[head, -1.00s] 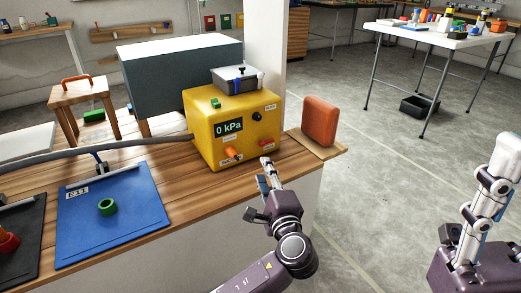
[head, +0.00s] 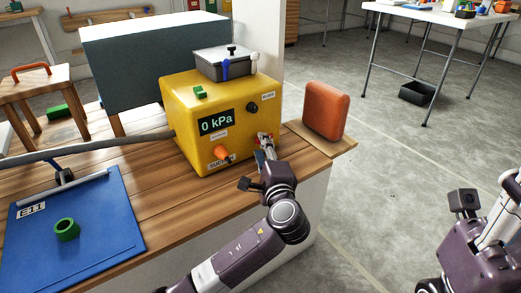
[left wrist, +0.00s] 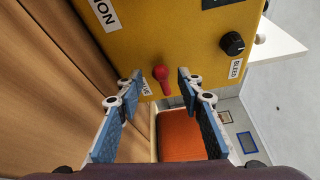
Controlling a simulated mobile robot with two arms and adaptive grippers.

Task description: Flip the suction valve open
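The yellow box (head: 190,105) with a "0 kPa" display stands on the wooden bench. In the left wrist view a red lever (left wrist: 161,75) sticks out of the yellow face beside a partly hidden label. My left gripper (head: 264,143) is at the box's lower right front. In the left wrist view its blue-padded fingers (left wrist: 160,80) are apart, one on each side of the red lever, with visible gaps. My right gripper (head: 508,205) is at the right edge, partly cut off.
A black knob (left wrist: 232,43) labelled "BLEED" is on the same face. An orange block (head: 324,111) stands right of the box. A grey tray (head: 222,68) sits on top. A hose (head: 80,148) enters from the left. A blue board (head: 100,225) with a green ring lies left.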

